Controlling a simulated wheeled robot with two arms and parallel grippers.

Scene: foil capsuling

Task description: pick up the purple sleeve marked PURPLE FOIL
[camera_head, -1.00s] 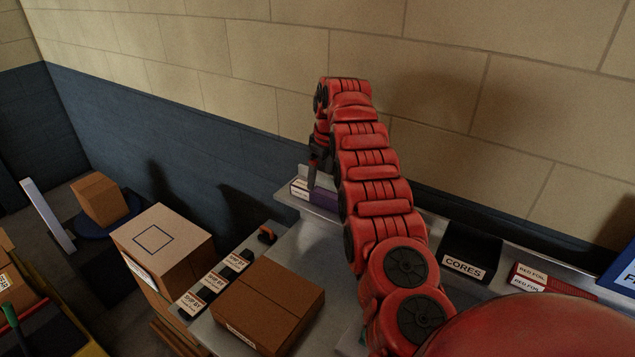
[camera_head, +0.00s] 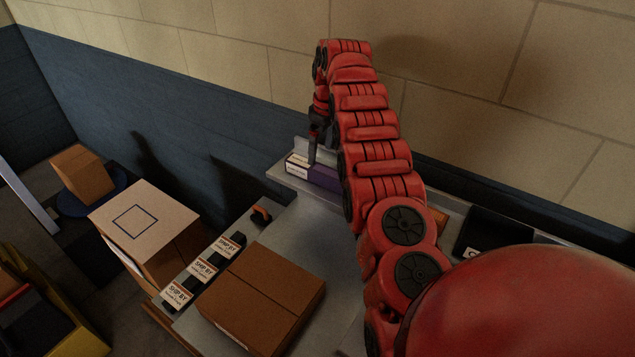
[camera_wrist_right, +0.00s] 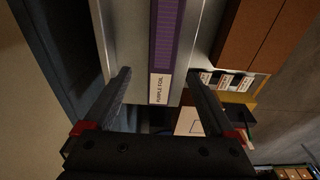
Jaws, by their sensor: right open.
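The purple sleeve (camera_head: 326,177) lies on a grey ledge (camera_head: 284,172) along the wall, its white end label facing left. In the right wrist view, the sleeve (camera_wrist_right: 166,38) runs lengthwise away from me, with its label (camera_wrist_right: 160,88) reading PURPLE FOIL. My right gripper (camera_head: 313,158) points down just above the label end in the head view. In the wrist view, its open fingers (camera_wrist_right: 158,72) stand one on each side of the sleeve's label end, with gaps visible. Contact cannot be told. Part of the sleeve is hidden behind my right arm. My left gripper is not in view.
A flat brown carton (camera_head: 262,300) lies on the grey table, beside several SHIP BY labels (camera_head: 204,270). A taller box (camera_head: 142,222) stands to the left. A black bin (camera_head: 490,232) sits on the ledge at right. The wall (camera_head: 235,150) runs close behind the ledge.

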